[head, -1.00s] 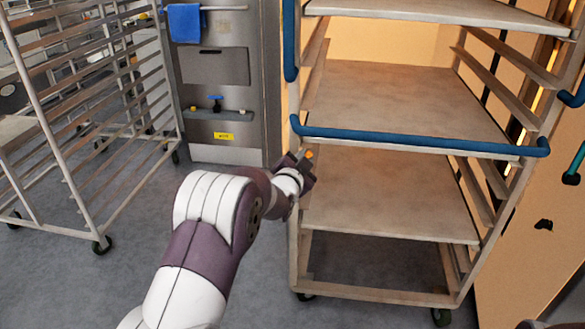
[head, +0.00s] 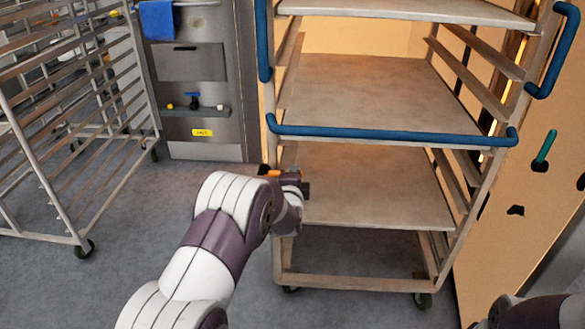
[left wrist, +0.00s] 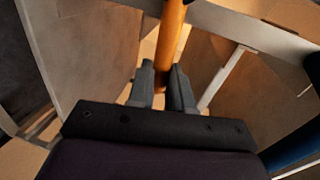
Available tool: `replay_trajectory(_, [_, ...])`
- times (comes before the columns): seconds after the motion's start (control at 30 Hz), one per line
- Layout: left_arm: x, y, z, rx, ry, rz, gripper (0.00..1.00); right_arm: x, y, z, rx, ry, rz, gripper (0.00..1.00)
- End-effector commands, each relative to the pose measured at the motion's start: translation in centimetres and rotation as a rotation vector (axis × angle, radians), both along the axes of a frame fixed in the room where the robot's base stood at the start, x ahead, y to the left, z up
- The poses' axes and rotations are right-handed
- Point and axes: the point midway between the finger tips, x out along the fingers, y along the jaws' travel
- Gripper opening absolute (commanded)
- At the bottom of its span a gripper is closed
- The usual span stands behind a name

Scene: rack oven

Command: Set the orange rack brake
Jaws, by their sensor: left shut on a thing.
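The orange rack brake lever (head: 285,173) is at the left front post of the wheeled rack (head: 360,283), below its blue front handle bar. My left gripper (head: 298,186) is at this post. In the left wrist view, the orange lever (left wrist: 172,35) runs down between the two fingers of my left gripper (left wrist: 162,88), which is shut on it. The lever's lower end is hidden by the fingers. In the head view it lies roughly level, with a dark tip at its left. My right gripper is not in view; only part of my right arm shows at the bottom right.
The rack stands in front of the lit oven opening, with blue handle bars (head: 390,136) and several shelves. A second rack (head: 60,190) stands at the left. A steel panel (head: 190,65) with a blue cloth (head: 157,20) is behind. The floor between the racks is clear.

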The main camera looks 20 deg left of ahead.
Motion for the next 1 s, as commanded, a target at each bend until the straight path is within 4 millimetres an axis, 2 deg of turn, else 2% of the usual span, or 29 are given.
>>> replay_trajectory(0.3, [0.05,-0.05,-0.53,0.069,0.016,-0.001,0.0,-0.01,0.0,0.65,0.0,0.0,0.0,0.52])
replay_trajectory(0.73, [0.02,-0.03,-0.69,0.077,0.018,-0.002,0.0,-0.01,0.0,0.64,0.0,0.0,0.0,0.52])
replay_trajectory(0.77, [0.02,-0.03,-0.7,0.077,0.018,-0.002,0.3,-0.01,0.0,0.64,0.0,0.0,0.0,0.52])
replay_trajectory(0.8, [0.01,-0.03,-0.69,0.077,0.018,-0.002,0.43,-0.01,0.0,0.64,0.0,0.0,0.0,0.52])
replay_trajectory(1.0, [0.02,-0.03,-0.65,0.076,0.017,0.0,0.45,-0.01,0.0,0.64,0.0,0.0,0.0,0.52])
